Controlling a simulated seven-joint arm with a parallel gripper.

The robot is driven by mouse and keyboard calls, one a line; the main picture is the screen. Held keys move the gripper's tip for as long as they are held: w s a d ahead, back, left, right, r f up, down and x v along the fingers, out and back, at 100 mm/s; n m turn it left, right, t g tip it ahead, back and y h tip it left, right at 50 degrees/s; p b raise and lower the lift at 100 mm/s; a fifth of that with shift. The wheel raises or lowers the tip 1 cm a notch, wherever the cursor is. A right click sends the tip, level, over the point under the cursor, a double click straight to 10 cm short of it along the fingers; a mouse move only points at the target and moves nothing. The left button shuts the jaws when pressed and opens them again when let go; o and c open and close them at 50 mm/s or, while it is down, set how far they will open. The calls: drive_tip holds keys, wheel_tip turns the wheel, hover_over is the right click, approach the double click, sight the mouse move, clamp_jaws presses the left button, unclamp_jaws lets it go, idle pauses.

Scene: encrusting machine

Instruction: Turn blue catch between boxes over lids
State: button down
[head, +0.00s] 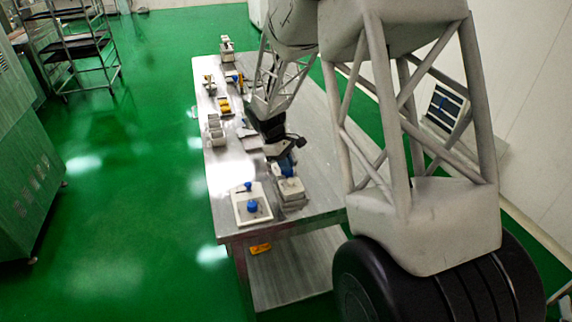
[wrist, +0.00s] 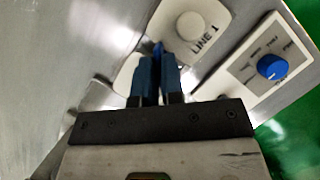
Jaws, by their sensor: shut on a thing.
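My gripper (wrist: 157,62) is shut, its two blue fingers close together on the blue catch (wrist: 158,46), of which only a small tip shows between them. Pale lid surfaces lie around the catch: one bears a round whitish knob (wrist: 190,26) and the marking "LINE 1", another partly shows at its left (wrist: 126,74). In the head view my gripper (head: 287,168) points down over a pale-topped box (head: 291,190) near the table's front end. The catch's exact angle and its seat between the boxes are hidden by the fingers.
A white panel (head: 241,210) with blue knobs lies left of the box; its dial knob (wrist: 272,67) shows in the wrist view. Several small fixtures, including grey containers (head: 215,132) and a yellow part (head: 224,105), stand farther back on the metal table (head: 310,208).

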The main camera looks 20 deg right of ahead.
drive_tip(key=m, duration=0.2)
drive_tip(key=m+y, duration=0.1)
drive_tip(key=m, duration=0.1)
drive_tip(key=shift+m+g+y, duration=0.3)
drive_tip(key=shift+g, duration=0.1)
drive_tip(key=m, duration=0.2)
drive_tip(key=m+y, duration=0.1)
drive_tip(key=m, duration=0.1)
drive_tip(key=shift+w+d+y, duration=0.1)
drive_tip(key=shift+y, duration=0.2)
drive_tip(key=c, duration=1.2)
unclamp_jaws()
drive_tip(key=shift+c, duration=0.2)
drive_tip(key=shift+r, duration=0.1)
drive_tip(key=v, duration=0.7)
drive_tip(key=shift+w+r, duration=0.25)
drive_tip(key=shift+r, duration=0.05)
